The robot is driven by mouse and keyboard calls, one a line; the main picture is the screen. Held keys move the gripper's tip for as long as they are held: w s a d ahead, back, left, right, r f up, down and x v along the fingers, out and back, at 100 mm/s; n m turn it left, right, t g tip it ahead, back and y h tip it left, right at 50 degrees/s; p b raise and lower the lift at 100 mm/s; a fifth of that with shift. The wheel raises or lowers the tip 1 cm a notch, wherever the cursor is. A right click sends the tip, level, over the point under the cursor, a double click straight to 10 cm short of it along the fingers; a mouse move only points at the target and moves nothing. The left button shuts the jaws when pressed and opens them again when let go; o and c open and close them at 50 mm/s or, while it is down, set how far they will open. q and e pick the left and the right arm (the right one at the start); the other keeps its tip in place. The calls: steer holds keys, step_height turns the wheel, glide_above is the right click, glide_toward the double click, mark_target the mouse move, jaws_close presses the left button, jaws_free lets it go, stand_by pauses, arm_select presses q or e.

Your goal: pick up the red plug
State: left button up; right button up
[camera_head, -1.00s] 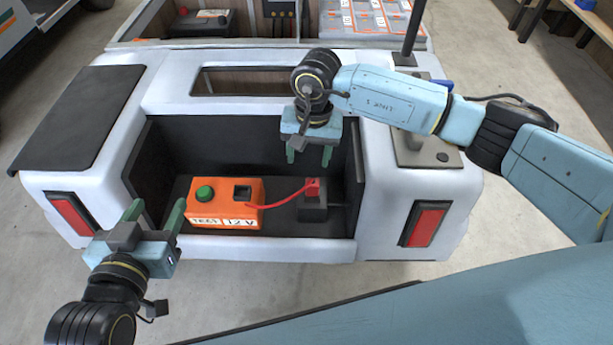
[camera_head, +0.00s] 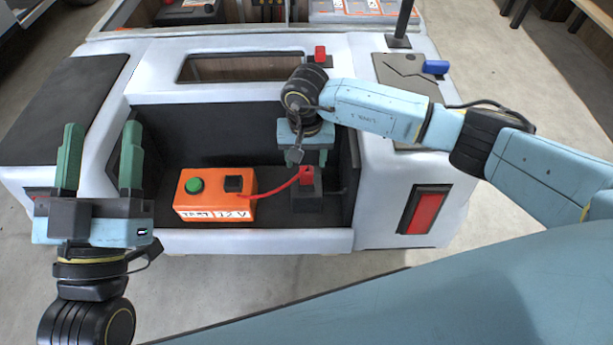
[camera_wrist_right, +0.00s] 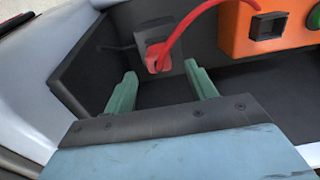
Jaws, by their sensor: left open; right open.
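The red plug (camera_head: 306,177) sits in a dark socket block (camera_head: 308,200) inside the cart's recess. A red cable (camera_head: 272,190) runs from it to an orange test box (camera_head: 215,208). The plug also shows in the right wrist view (camera_wrist_right: 157,58), just beyond and between the fingertips. My right gripper (camera_head: 308,160) is open and empty, just above and behind the plug in the head view; whether a finger touches it I cannot tell. It also shows in the right wrist view (camera_wrist_right: 161,76). My left gripper (camera_head: 102,138) is open and empty at the cart's left front.
The recess has dark side walls, and a white front sill (camera_head: 260,241) runs below it. A red piece (camera_head: 320,54) and a blue piece (camera_head: 436,67) are on the cart top. A black post (camera_head: 403,22) rises at the back right. The red tail panel (camera_head: 425,210) is right of the recess.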

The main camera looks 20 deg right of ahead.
mark_target(307, 169)
step_height(307, 169, down, 4)
steer(key=shift+s+r+b, duration=0.1)
steer(key=shift+b, duration=1.1)
steer(key=shift+f, duration=0.7)
arm_select(q)
steer(key=s+r+t, duration=0.1)
steer(key=t, duration=0.1)
steer(key=s+r+t, duration=0.1)
steer(key=s+t, duration=0.1)
steer(key=shift+a+r+h, duration=0.3)
steer(key=shift+a+h, duration=0.1)
arm_select(e)
steer(key=shift+c, duration=0.5)
jaws_close()
